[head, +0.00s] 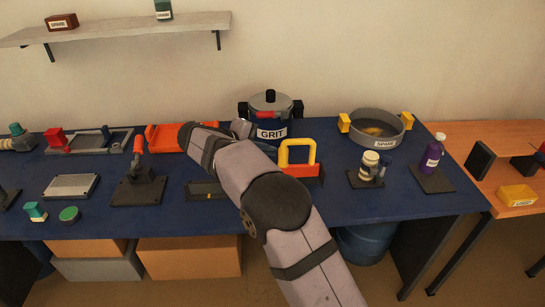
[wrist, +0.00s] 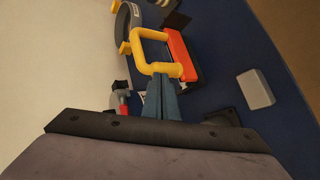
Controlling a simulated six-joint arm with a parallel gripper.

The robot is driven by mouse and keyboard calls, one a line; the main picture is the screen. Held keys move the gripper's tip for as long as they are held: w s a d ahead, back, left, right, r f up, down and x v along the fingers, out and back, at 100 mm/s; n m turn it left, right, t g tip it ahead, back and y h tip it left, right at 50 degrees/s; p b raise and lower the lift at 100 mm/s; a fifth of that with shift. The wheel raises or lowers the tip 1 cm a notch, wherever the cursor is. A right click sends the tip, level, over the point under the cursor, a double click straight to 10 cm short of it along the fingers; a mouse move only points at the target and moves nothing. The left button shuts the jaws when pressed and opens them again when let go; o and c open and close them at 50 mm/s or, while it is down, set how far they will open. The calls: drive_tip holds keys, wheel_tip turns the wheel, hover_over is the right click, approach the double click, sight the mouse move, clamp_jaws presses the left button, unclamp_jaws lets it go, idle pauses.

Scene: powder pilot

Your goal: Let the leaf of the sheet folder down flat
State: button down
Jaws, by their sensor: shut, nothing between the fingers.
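The sheet folder appears to be the unit with a red leaf (head: 305,172) and a yellow loop handle (head: 283,153), right of centre on the blue bench. The leaf seems raised, with the handle standing up; its exact angle is hard to tell. A dark base (head: 203,190) shows left of my arm, which covers the part between. In the wrist view, the handle (wrist: 137,52) and red leaf (wrist: 181,52) lie just beyond my gripper (wrist: 163,82). Its blue-grey fingers are shut and empty, overlapping the handle's near end; contact is unclear. In the head view my arm hides the fingers.
A pot labelled GRIT (head: 271,133) stands behind the folder. A grey pan (head: 377,135) with yellow grips, a jar (head: 369,165) and a purple bottle (head: 432,153) stand to the right. A red-handled press (head: 138,185) is left. Bare blue bench lies in front of the folder.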

drive_tip(key=a+f+m+t+h+b, duration=0.2)
drive_tip(key=a+f+h+b, duration=0.2)
drive_tip(key=a+h+b, duration=0.1)
drive_tip(key=shift+w+a+m+h, duration=0.15)
drive_tip(key=shift+a+m+h, duration=0.15)
drive_tip(key=shift+a+h, duration=0.6)
drive_tip(key=shift+d, duration=0.1)
drive_tip(key=p+x, duration=0.2)
drive_tip(key=x, duration=0.8)
drive_tip(key=shift+f, duration=0.15)
